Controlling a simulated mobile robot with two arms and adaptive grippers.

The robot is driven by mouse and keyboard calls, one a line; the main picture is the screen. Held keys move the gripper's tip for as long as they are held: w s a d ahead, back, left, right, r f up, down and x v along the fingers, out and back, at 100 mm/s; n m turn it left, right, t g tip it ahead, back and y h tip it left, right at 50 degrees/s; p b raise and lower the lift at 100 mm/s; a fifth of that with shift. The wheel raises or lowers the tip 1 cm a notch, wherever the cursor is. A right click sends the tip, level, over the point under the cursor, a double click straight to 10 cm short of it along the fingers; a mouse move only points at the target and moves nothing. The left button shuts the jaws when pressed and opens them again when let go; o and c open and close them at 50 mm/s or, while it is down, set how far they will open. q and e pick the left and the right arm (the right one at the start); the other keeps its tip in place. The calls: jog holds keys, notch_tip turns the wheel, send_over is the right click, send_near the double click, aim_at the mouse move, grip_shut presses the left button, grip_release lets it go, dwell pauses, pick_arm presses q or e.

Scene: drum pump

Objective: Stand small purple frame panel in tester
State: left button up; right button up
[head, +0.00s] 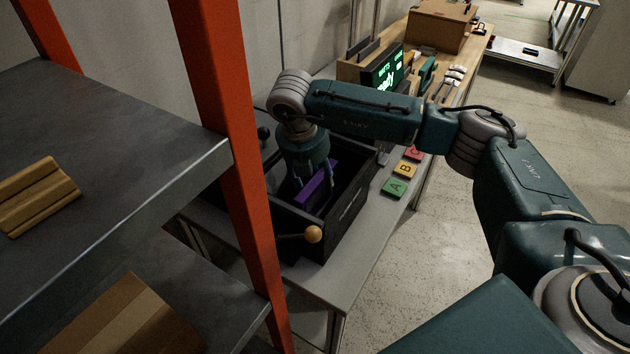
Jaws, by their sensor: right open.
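The small purple frame panel (317,184) stands tilted inside the black open-topped tester box (347,208) on the grey table. My right gripper (312,184) reaches down into the tester from above, with its fingers at the panel. The fingers are open, and I cannot tell whether they touch the panel. The panel's lower part is hidden inside the box. A lever with a round orange-tan knob (313,234) sticks out at the tester's front. My left gripper is not in view.
An orange-posted shelf (228,130) stands close on the left, with a wooden block (36,196) on it. Coloured letter tiles (394,187) lie right of the tester. A lit display (383,70) and a wooden box (440,25) stand farther back.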

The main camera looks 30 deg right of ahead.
jog(key=b+v, duration=0.2)
jog(key=v, duration=0.9)
jog(key=shift+r, duration=0.2)
dwell(0.7)
